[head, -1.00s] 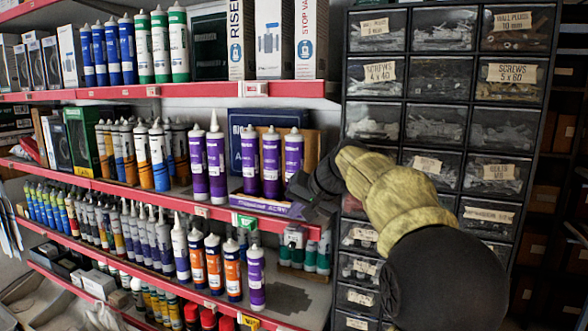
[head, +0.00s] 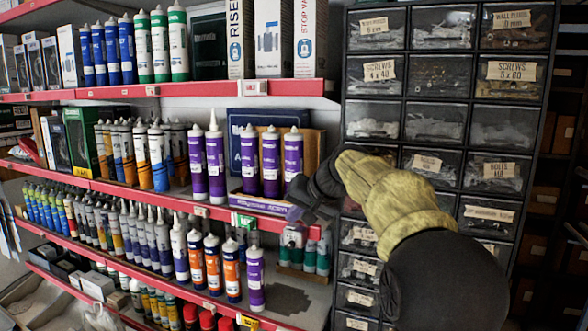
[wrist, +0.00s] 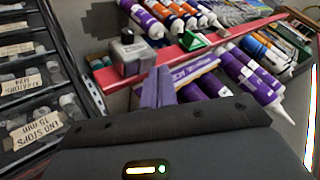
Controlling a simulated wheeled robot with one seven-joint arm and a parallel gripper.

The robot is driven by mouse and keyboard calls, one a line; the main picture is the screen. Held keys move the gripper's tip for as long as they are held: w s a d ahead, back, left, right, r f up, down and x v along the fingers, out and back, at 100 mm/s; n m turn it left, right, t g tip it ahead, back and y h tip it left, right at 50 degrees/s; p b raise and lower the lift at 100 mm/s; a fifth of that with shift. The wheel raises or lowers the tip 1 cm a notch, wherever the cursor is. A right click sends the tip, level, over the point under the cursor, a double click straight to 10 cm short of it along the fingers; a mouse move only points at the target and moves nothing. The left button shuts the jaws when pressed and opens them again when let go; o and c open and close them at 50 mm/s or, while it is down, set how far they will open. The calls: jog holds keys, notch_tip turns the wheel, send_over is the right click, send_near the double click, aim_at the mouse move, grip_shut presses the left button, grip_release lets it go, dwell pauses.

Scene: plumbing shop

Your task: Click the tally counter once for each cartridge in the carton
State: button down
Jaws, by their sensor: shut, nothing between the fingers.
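The purple carton (head: 262,206) stands at the front of the middle shelf, and its lettered side shows in the wrist view (wrist: 195,71). Three purple cartridges (head: 271,163) with white nozzles stand in it in the head view. A grey block with a dark round knob (wrist: 130,55), apparently the tally counter, is at the red shelf edge in the wrist view. I cannot make it out surely in the head view. My gripper (head: 312,213) is shut and empty in front of the carton's right end. Its fingertips (wrist: 164,72) show close beside the counter; contact cannot be told.
Two more purple cartridges (head: 206,165) stand left of the carton. A dark drawer cabinet (head: 430,125) rises close to my arm on the right. The red shelf edge (head: 150,192) runs below the carton. The lower shelf holds orange and white cartridges (head: 213,265).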

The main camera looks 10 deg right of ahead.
aim_at(296, 226)
jog(key=shift+f+b, duration=0.3)
jog(key=shift+f, duration=0.1)
dwell(0.3)
jog(key=shift+r+p, duration=0.85)
jog(key=shift+r, duration=0.15)
notch_tip(296, 226, up, 6)
jog(key=p, duration=0.5)
dwell(0.6)
